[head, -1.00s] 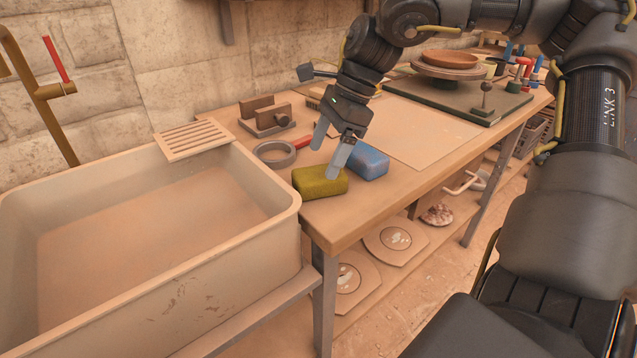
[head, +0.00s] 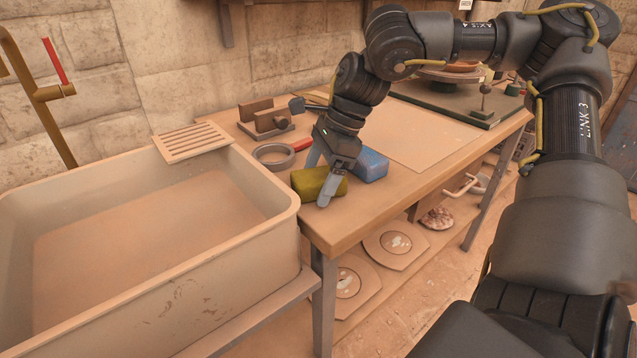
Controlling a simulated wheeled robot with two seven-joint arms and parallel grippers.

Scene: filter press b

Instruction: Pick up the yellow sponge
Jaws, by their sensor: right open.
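The yellow sponge (head: 306,182) lies on the wooden table near its front left corner, close to the sink. My right gripper (head: 318,182) is open and reaches down over it. One finger is in front of the sponge and hides part of its right side. I cannot tell whether the fingers touch the sponge. My left gripper is not in view.
A blue sponge (head: 371,165) lies just right of the yellow one. The large sink (head: 150,290) is at the left.

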